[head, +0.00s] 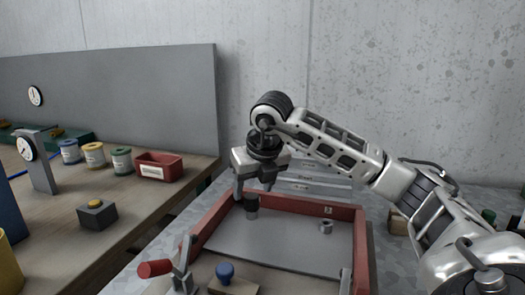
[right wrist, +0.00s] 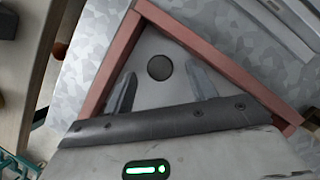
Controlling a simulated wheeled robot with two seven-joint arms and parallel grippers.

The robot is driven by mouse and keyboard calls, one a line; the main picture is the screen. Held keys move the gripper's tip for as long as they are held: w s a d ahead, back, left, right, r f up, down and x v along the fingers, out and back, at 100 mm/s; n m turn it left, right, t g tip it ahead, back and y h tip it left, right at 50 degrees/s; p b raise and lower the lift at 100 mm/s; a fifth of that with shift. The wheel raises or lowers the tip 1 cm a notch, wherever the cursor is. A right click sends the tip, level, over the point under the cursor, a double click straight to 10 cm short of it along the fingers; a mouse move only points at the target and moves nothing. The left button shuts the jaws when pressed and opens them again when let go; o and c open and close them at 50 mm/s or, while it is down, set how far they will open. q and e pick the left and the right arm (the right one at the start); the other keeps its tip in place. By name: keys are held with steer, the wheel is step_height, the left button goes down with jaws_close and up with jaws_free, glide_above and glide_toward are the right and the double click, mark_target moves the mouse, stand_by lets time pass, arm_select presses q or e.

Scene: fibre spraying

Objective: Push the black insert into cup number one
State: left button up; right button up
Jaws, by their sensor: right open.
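A small dark cylinder, apparently the black insert (head: 251,204), stands upright near the far left corner of the grey plate. In the right wrist view it shows as a dark round top (right wrist: 159,67). My right gripper (head: 255,189) is above it, pointing down and open, with one finger on either side. The fingers look apart from it in the right wrist view. Cup number one cannot be told apart there; I cannot tell how deep the insert sits. My left gripper is out of view.
A red frame (head: 362,240) borders the grey plate (head: 280,240). A small grey ring-like cup (head: 326,227) stands at the plate's right side. A red bin (head: 158,166) stands on the left bench.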

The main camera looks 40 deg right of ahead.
steer(key=p+v, duration=0.1)
steer(key=v, duration=1.1)
steer(key=shift+r, duration=0.1)
